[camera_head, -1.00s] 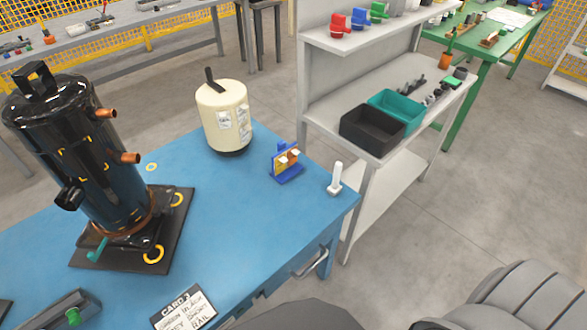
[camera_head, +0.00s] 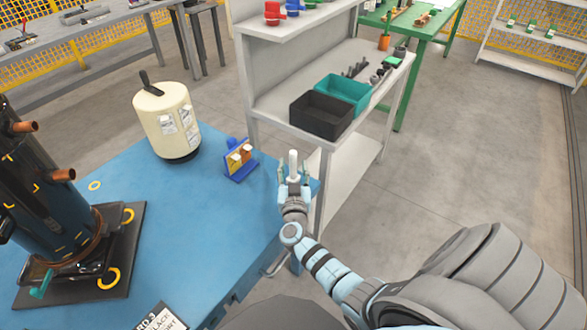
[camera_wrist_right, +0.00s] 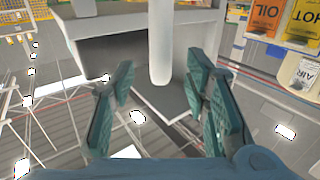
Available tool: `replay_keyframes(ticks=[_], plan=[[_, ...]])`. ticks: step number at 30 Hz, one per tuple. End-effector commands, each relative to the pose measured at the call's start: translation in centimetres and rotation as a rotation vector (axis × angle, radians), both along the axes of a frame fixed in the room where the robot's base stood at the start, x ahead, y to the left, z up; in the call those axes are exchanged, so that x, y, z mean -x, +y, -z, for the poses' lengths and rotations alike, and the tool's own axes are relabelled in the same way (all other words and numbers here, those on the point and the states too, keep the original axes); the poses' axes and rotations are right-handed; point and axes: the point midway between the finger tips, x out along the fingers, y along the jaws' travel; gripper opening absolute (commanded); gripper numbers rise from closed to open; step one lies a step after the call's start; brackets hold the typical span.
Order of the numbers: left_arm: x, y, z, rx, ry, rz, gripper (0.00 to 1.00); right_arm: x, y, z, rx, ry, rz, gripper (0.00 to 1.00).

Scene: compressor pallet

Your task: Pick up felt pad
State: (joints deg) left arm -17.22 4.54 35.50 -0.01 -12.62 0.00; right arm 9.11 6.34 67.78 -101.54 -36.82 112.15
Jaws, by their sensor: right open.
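No thing in view can be clearly recognised as a felt pad. A white upright piece with a rounded top (camera_head: 293,160) stands at the right corner of the blue table (camera_head: 205,215). My right gripper (camera_head: 293,178) is open there, its fingers to either side of the piece. In the wrist view a white rounded bar (camera_wrist_right: 160,45) reaches down between the two open teal fingers of the gripper (camera_wrist_right: 163,90), with gaps on both sides. The lower part of the white piece is hidden by the gripper in the head view. My left gripper is out of view.
A cream canister (camera_head: 167,120) and a black compressor (camera_head: 40,190) on a dark plate stand farther left. A grey shelf with a black bin (camera_head: 320,115) and a teal bin (camera_head: 343,92) stands close behind.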

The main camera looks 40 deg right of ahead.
Motion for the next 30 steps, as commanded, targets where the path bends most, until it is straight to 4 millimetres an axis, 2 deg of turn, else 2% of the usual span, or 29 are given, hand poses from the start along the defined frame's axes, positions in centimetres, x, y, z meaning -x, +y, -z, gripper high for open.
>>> replay_keyframes(ticks=[6,14,22,30], plan=[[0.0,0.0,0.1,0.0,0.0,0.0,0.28,-3.3,-2.5,0.0,0.003,0.0,0.002,0.42],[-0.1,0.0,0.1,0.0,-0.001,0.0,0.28,-3.8,-2.9,0.0,0.001,0.001,0.0,0.42],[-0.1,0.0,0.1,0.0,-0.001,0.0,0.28,-3.8,-2.9,0.0,0.001,0.001,0.0,0.0],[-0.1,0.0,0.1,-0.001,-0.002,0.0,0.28,-3.8,-2.9,-0.1,0.002,0.001,0.0,0.0]])
